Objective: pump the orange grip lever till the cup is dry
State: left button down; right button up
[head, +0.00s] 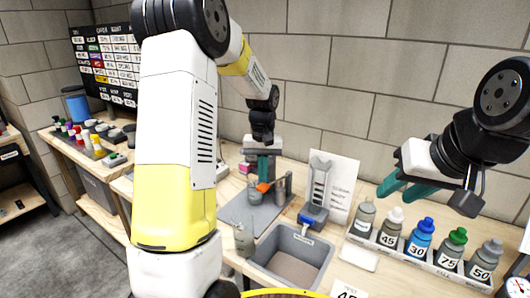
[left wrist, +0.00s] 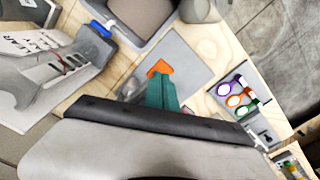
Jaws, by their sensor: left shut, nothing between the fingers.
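The orange grip lever (head: 263,187) is part of a small grey device on a grey base plate (head: 236,214) at the centre of the bench. A small grey cup-like part (head: 254,196) shows just below the lever; whether it holds liquid cannot be seen. My left gripper (head: 263,176) points down with its teal fingers together, right above the lever. In the left wrist view the shut fingertips (left wrist: 161,80) are at the orange lever (left wrist: 160,67), overlapping its near edge; contact cannot be told. My right gripper (head: 406,189) is open and empty above the bottle rack.
A grey sink tray (head: 265,259) stands in front, with a grey bottle (head: 243,239) at its left. A grey stand with a blue part (head: 313,213) is right of the device. Several numbered bottles fill a rack (head: 420,262) at right. A brick wall (head: 340,70) closes the back.

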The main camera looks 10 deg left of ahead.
aim_at(263, 186)
pick_arm(q)
jog(key=shift+f, duration=0.1)
jog(key=shift+f, duration=3.15)
jog(key=shift+r, duration=3.3)
jog(key=shift+f, duration=0.15)
jog(key=shift+r, duration=2.65)
